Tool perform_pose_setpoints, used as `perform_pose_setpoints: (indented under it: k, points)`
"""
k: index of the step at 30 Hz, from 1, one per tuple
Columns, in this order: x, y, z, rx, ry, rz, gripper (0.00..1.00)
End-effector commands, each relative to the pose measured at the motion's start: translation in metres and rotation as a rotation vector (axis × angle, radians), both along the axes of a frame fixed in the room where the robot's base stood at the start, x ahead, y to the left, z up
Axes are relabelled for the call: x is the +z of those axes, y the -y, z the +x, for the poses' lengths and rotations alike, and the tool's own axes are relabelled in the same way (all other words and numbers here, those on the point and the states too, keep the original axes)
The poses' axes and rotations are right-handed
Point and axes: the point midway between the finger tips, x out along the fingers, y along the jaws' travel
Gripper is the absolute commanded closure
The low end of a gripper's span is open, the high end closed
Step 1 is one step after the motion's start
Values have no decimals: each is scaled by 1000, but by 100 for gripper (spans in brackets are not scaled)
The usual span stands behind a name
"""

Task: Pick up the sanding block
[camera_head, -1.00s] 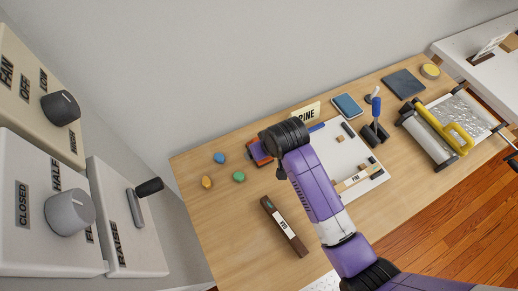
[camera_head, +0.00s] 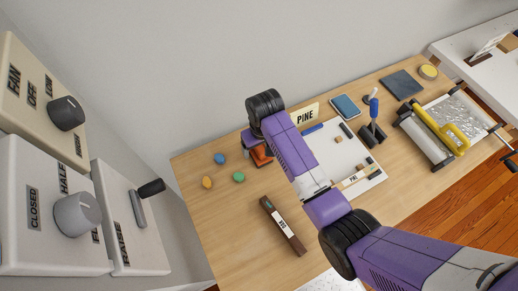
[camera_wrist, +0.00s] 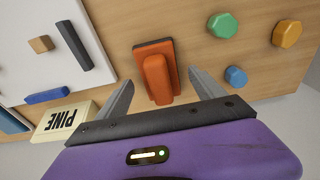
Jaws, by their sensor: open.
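The sanding block is an orange block with a raised handle and a dark base edge. In the wrist view the sanding block (camera_wrist: 157,76) lies on the wooden table between and ahead of the two fingers of my gripper (camera_wrist: 160,98). The fingers are open, one on each side, and none is seen touching it. In the head view the sanding block (camera_head: 261,155) shows only partly, beneath the end of my arm. My gripper's fingers are mostly hidden there behind the wrist.
A PINE sign (camera_wrist: 67,121) stands close by, beside a white board (camera_wrist: 40,62) with small pieces. Green (camera_wrist: 222,26), blue (camera_wrist: 236,77) and orange (camera_wrist: 287,33) pieces lie on the other side. A dark labelled bar (camera_head: 284,226) lies nearer the front edge.

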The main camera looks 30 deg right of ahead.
Motion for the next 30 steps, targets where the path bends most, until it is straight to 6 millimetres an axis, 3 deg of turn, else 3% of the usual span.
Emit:
perform_pose_setpoints:
  k: [4, 11, 21, 30]
  points:
    - [-12, 1, 1, -1, 0, 0, 22]
    - [-14, 1, 2, -1, 1, 0, 22]
    - [-14, 1, 2, -1, 1, 0, 86]
    - [-12, 0, 2, -1, 2, 0, 86]
